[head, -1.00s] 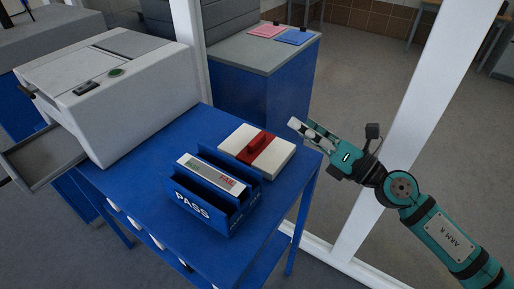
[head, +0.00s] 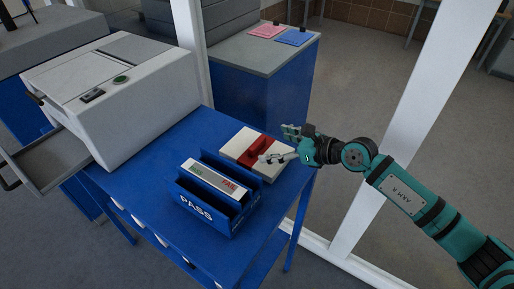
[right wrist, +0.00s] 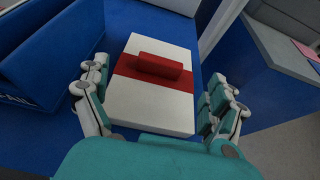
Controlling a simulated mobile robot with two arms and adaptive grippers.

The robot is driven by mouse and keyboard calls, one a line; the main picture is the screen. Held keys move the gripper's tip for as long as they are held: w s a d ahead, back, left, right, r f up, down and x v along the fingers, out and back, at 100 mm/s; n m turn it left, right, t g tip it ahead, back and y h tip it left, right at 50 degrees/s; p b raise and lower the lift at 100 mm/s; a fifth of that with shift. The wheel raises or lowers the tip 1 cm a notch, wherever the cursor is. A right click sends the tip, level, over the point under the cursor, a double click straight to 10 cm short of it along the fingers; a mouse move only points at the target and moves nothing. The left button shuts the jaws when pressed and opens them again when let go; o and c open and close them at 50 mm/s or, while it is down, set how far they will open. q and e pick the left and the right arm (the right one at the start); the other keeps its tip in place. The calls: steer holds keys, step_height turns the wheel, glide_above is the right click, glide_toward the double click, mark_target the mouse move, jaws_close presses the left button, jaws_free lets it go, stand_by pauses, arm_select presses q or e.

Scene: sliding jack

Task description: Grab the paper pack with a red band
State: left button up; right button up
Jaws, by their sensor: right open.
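The paper pack with a red band (head: 237,147) is a flat white block on the blue table. A raised red grip sits on its band. It also shows in the right wrist view (right wrist: 153,105), where the red grip lies ahead of my fingers. In the right wrist view, the fingers (right wrist: 158,98) stand on either side of the pack's near part. I cannot tell their exact height above it. My left gripper is not in view.
A blue PASS/FAIL holder (head: 205,200) stands in front of the pack, close to its left. A white post (head: 385,150) rises at the right.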

mark_target(259, 143)
steer(key=p+x, duration=0.1)
steer(key=x, duration=0.4)
steer(key=shift+w+a+f+p, duration=0.1)
steer(key=shift+w+f+p, duration=0.15)
steer(key=shift+p, duration=0.1)
steer(key=shift+w+a+f, duration=0.2)
steer(key=shift+w+a, duration=0.05)
steer(key=shift+a, duration=0.1)
steer(key=shift+d, duration=0.1)
steer(key=shift+c, duration=1)
steer(key=c, duration=1.4)
